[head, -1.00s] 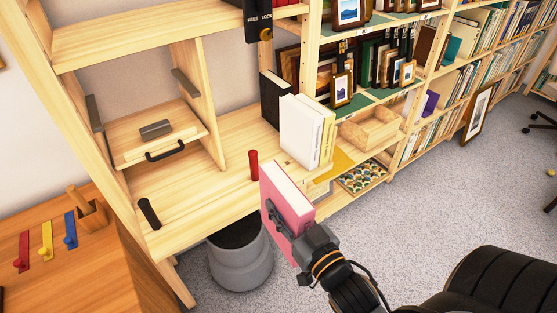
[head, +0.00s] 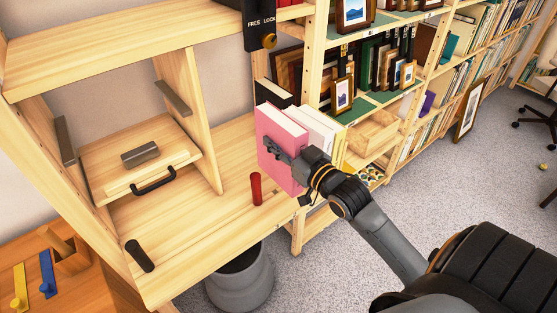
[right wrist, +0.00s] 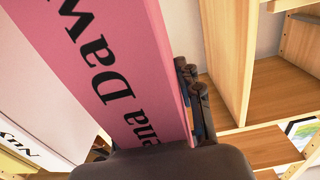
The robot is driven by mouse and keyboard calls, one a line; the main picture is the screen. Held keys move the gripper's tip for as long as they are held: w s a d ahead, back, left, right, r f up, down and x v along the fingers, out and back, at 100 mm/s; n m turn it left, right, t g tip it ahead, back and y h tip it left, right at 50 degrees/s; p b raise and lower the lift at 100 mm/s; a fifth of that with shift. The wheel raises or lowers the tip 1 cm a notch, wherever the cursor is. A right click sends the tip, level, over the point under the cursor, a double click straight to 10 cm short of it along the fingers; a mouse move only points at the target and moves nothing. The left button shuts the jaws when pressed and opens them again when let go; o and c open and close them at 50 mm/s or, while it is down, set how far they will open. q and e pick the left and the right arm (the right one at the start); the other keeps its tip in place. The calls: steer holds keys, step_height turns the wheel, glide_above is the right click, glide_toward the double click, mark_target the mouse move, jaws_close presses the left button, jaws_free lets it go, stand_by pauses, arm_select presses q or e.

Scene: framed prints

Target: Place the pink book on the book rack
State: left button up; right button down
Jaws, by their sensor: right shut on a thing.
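The pink book (head: 277,143) is upright in the head view, at the right end of the wooden desk shelf, beside the white books (head: 318,128). My right gripper (head: 287,160) is shut on its spine side. In the right wrist view the pink book (right wrist: 100,60) fills the left half, with black lettering on its spine. A black book (head: 272,92) stands behind the white books. Whether the pink book's bottom touches the shelf is hard to tell. No separate rack frame shows clearly around the books. My left gripper is not in view.
A red cylinder (head: 256,188) stands just left of the pink book. A black cylinder (head: 139,256) is near the front left of the shelf. A small drawer box (head: 140,165) sits further left. A grey bin (head: 240,285) stands on the floor below.

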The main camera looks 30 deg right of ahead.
steer(key=shift+f, duration=0.35)
step_height(320, 180, down, 3)
steer(key=shift+w+f, duration=0.1)
steer(key=shift+w, duration=0.05)
steer(key=shift+f, duration=0.35)
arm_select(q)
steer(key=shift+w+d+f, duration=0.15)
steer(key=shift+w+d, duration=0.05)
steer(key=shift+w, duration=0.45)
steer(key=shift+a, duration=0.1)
arm_select(e)
steer(key=c, duration=0.9)
jaws_free()
steer(key=shift+f, duration=0.15)
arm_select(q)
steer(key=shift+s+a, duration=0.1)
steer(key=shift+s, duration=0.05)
